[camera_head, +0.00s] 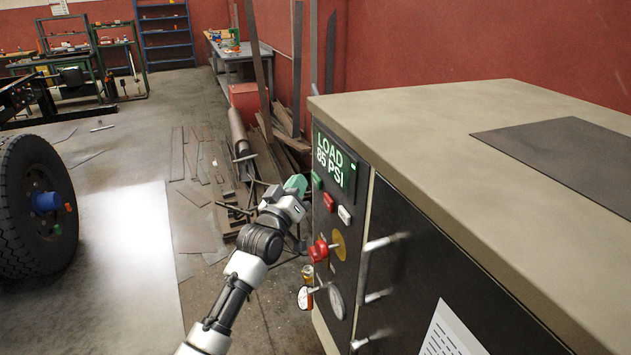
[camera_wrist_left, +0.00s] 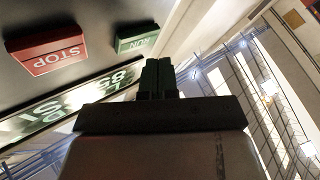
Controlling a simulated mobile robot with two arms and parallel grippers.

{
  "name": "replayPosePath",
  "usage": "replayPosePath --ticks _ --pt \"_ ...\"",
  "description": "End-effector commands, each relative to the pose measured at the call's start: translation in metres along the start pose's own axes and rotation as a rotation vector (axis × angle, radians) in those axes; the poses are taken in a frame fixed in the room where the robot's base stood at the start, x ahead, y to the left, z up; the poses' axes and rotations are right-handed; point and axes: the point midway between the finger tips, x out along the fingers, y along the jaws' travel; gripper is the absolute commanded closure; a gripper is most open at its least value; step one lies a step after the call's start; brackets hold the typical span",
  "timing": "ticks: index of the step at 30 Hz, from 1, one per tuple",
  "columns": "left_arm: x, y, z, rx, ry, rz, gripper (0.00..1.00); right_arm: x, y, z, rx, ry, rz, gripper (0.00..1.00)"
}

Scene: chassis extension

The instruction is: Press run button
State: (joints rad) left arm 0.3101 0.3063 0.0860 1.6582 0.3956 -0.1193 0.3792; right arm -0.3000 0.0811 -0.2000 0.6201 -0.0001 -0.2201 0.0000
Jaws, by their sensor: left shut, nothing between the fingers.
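The green RUN button (camera_head: 316,180) is on the dark control panel of the beige machine, just below the lit display. In the left wrist view the RUN button (camera_wrist_left: 137,38) is labelled and sits beside the red STOP button (camera_wrist_left: 46,50). The red button also shows in the head view (camera_head: 328,202). My left gripper (camera_head: 297,184) is shut and empty, close to the panel and just left of the RUN button. In the left wrist view its fingertips (camera_wrist_left: 157,66) lie just below the button. I cannot tell whether they touch it. My right gripper is not in view.
The display (camera_head: 334,161) reads LOAD 85 PSI. A white button (camera_head: 344,215), a red knob (camera_head: 318,250) and gauges (camera_head: 336,301) sit lower on the panel. Metal handles (camera_head: 385,242) stick out at its right. Scrap metal (camera_head: 215,165) lies on the floor behind my arm.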

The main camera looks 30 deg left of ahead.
Motion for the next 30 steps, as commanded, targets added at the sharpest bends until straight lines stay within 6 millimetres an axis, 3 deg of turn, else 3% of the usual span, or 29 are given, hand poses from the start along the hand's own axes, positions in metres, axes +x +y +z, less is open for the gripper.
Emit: replayPosePath --ticks 13,30 --pt "-0.029 -0.022 -0.022 0.003 -0.001 -0.001 1.0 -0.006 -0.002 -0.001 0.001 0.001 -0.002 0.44" --pt "-0.032 -0.023 -0.024 0.001 0.0 0.0 1.0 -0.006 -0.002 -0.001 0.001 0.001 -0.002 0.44"
